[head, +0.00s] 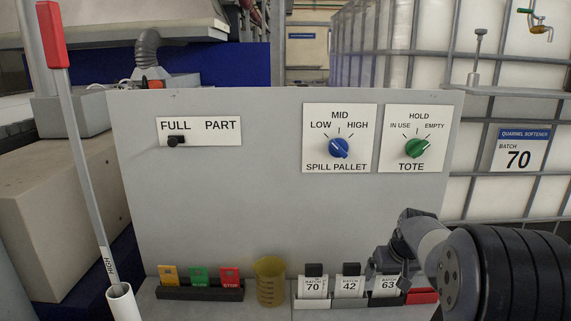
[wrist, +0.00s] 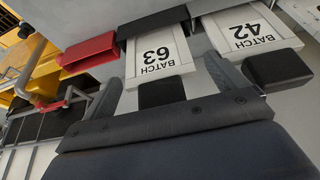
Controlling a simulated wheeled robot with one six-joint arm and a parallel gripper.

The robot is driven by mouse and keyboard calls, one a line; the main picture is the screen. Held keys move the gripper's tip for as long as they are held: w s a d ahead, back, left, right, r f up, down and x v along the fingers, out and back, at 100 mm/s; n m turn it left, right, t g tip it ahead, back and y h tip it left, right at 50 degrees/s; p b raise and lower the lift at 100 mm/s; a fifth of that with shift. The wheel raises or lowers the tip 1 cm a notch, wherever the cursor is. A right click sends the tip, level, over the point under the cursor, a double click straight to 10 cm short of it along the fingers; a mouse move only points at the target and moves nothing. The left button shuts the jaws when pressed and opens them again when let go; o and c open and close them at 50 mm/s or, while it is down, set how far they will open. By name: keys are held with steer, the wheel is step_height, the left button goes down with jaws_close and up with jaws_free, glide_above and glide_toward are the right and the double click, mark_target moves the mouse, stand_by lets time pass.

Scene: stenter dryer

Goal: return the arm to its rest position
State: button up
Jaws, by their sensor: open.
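My gripper (head: 391,268) is at the lower right of the head view, low in front of the grey panel, beside the batch 63 tag (head: 388,285). In the wrist view the jaws of my gripper (wrist: 168,76) stand apart, one on each side of the batch 63 tag (wrist: 158,54) and its black top (wrist: 161,92). Nothing is clamped between them. I cannot tell how far the fingers are from the tag. My arm (head: 480,270) reaches in from the right and hides part of the panel's lower right.
Batch tags 70 (head: 313,286) and 42 (head: 349,286) stand left of the 63 tag, with a red block (head: 422,296) to its right. An amber cup (head: 269,282) and a rack of coloured tags (head: 200,292) stand further left. Knobs and a slider are on the panel (head: 250,210).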

steer(key=shift+f, duration=0.3)
steer(key=shift+w+r, duration=0.15)
steer(key=shift+r, duration=0.1)
steer(key=shift+f, duration=0.25)
steer(key=b+v, duration=0.1)
steer(key=v, duration=1)
steer(key=p+x, duration=0.1)
steer(key=x, duration=0.9)
steer(key=shift+f, duration=0.2)
steer(key=shift+w+r+p, duration=0.25)
steer(key=shift+p, duration=0.25)
step_height(320, 180, up, 9)
steer(key=p, duration=0.6)
steer(key=shift+s+f, duration=0.1)
steer(key=shift+f, duration=0.05)
